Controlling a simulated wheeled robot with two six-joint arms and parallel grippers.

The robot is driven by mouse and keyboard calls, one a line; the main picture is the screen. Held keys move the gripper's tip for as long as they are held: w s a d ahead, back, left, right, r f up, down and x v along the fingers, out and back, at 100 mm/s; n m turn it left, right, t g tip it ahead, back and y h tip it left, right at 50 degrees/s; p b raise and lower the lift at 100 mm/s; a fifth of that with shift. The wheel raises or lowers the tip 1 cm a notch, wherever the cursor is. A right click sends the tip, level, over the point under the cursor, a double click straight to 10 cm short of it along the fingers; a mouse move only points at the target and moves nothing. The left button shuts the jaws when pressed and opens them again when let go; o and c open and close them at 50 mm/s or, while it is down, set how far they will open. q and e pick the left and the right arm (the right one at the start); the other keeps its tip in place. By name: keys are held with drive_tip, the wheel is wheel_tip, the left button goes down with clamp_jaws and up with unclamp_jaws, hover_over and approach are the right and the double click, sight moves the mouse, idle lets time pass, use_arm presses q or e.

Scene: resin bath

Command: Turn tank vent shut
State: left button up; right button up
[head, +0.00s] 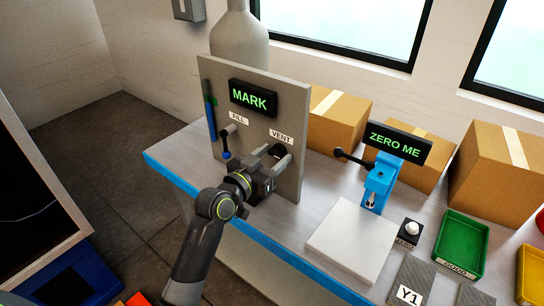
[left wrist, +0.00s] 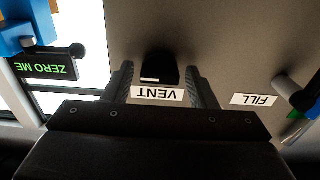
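The tank panel (head: 235,140) stands upright on the bench, with a grey tank (head: 240,42) behind it. The black vent knob (head: 279,150) is on the panel beside the VENT label (head: 281,137). It also shows in the left wrist view (left wrist: 162,68), above the upside-down VENT label (left wrist: 157,93). My left gripper (head: 273,158) is at the vent knob, with its fingers pointing at the panel. In the left wrist view its fingers (left wrist: 160,75) are spread on both sides of the knob, with a gap on each side. My right gripper is not in view.
The fill lever (head: 226,142) is just left on the same panel, under a MARK display (head: 253,97). A blue stand (head: 378,183) with a ZERO ME display (head: 398,142), a white plate (head: 354,238), a green tray (head: 461,247) and cardboard boxes (head: 338,117) are to the right.

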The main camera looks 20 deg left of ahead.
use_arm(q)
drive_tip(key=c, duration=0.8)
drive_tip(key=n+p, duration=0.2)
drive_tip(key=n, duration=0.1)
drive_tip(key=shift+r+n+p, duration=0.15)
drive_tip(key=shift+n+p, duration=0.25)
drive_tip(key=n+p, duration=0.2)
drive_tip(key=n, duration=0.2)
drive_tip(key=shift+n, duration=0.3)
drive_tip(key=n+p, duration=0.3)
drive_tip(key=n, duration=0.2)
drive_tip(key=shift+n+p, duration=0.9)
drive_tip(key=shift+n, duration=1.3)
drive_tip(key=shift+f, duration=0.2)
